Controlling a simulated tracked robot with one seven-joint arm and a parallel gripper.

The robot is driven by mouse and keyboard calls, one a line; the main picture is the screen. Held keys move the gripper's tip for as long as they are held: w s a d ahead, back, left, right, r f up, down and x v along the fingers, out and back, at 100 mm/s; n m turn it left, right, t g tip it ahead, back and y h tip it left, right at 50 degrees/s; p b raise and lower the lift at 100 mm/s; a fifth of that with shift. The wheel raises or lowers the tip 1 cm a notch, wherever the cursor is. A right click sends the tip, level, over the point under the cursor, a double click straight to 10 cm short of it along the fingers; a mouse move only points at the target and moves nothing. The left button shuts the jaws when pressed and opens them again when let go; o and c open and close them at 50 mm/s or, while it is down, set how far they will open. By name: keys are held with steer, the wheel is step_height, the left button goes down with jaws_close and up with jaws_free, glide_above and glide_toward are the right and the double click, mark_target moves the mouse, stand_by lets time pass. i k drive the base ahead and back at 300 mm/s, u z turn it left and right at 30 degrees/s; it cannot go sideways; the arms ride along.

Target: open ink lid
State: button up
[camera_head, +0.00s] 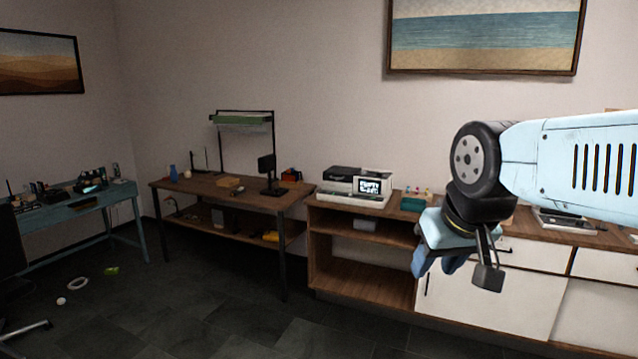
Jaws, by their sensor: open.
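A white and dark printer-like machine (357,186) stands on the left end of the wooden-topped counter. It has a small lit screen (369,186) on its front and a dark cover on its top left. I cannot make out a separate ink lid at this distance.
A teal box (412,204) and small coloured items stand right of the machine. A wooden workbench (215,189) with a lamp is left of the counter. A blue table (70,205) stands far left.

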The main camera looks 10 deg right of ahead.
mark_target(343, 174)
steer(key=z, duration=0.25)
steer(key=i, duration=3.6)
steer(key=u, duration=0.45)
